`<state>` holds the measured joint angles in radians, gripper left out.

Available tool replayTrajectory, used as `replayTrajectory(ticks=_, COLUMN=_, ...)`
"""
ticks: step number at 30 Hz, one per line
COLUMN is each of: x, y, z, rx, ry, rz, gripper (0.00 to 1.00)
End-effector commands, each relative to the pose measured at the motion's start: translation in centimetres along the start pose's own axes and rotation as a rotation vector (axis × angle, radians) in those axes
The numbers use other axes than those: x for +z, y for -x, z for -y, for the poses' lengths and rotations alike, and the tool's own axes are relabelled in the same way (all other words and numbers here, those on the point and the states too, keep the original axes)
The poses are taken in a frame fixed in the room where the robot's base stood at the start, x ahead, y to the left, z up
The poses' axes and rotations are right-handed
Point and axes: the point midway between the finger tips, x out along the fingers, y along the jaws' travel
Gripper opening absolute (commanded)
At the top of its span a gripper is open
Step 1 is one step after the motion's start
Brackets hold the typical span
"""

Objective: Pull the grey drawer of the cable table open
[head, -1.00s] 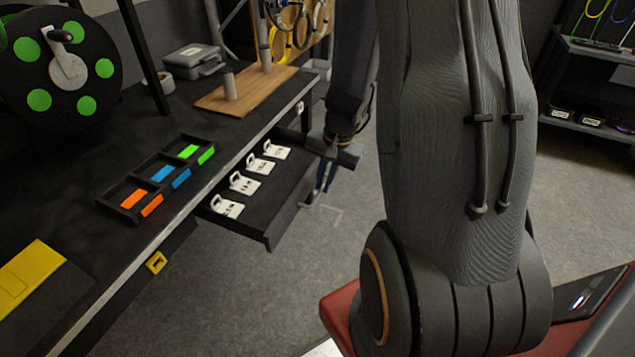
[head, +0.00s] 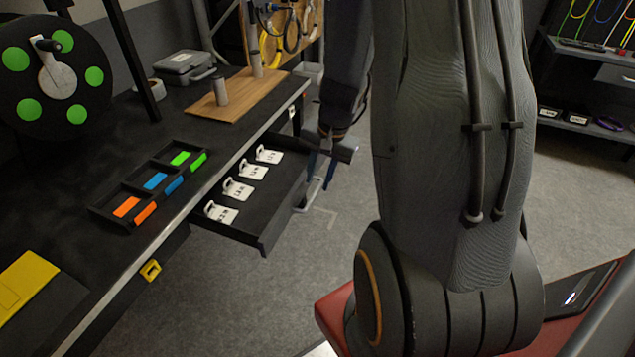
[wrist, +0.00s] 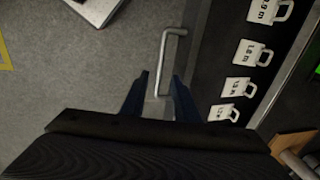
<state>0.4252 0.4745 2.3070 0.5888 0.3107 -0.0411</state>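The grey drawer (head: 264,236) of the cable table (head: 110,268) stands well open, with white labelled tags (head: 237,190) in a row inside. Its pale bar handle (head: 302,207) is on the drawer front, at the right in the head view. My gripper (head: 322,172) is at the drawer front. In the wrist view, the fingers of my gripper (wrist: 161,85) are spread, with the handle (wrist: 171,60) running between them and a gap visible on both sides. The drawer front and tags (wrist: 250,52) show to the right of it. My arm hides some of the floor beyond.
On the table top are a black tray with coloured blocks (head: 122,207), a cable reel (head: 45,85), a grey case (head: 187,65) and a wooden board (head: 238,100). The floor (head: 240,300) in front of the drawer is clear. A shelf (head: 590,130) stands at the right.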

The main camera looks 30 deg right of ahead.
Motion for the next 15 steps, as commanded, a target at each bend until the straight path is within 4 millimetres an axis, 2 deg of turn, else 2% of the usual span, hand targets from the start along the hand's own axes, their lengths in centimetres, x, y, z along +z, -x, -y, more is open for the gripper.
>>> replayTrajectory(ticks=1, x=-0.1, y=1.1, z=0.1, rx=-0.002, ry=0.000, rz=-0.003, gripper=0.28)
replayTrajectory(ticks=6, x=-0.1, y=3.4, z=0.0, rx=-0.001, ry=-0.001, rz=-0.002, gripper=0.28)
replayTrajectory(ticks=15, x=0.0, y=4.5, z=-0.1, rx=0.001, ry=-0.002, rz=0.001, gripper=0.28)
